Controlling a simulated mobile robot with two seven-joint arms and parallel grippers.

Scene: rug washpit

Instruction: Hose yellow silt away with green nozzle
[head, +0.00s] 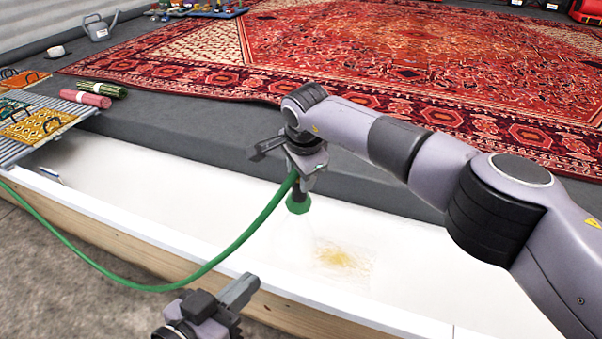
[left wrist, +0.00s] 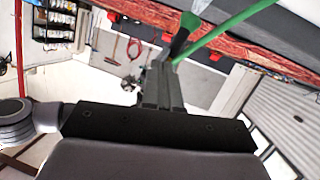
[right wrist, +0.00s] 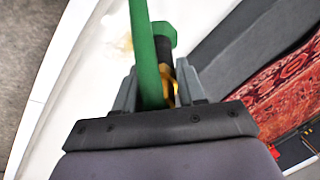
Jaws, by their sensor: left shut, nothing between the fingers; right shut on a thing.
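A patch of yellow silt (head: 340,258) lies on the white floor of the wash trough (head: 160,170); it shows faintly in the right wrist view (right wrist: 124,44). My right gripper (head: 304,172) is shut on the green nozzle (head: 298,203), which points down over the trough a little left of the silt. A faint spray fans from the nozzle toward the silt. The green hose (head: 190,283) runs from the nozzle over the trough's near wall to the left. In the right wrist view the hose (right wrist: 145,60) crosses in front of the fingers. My left gripper (head: 240,290) is shut and empty near the near wall.
A red patterned rug (head: 400,60) lies on the grey ledge behind the trough. A slatted rack (head: 80,108) with small mats stands at the left end. Rolled pink (head: 86,98) and green (head: 102,90) rugs and a grey watering can (head: 98,28) sit on the ledge.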

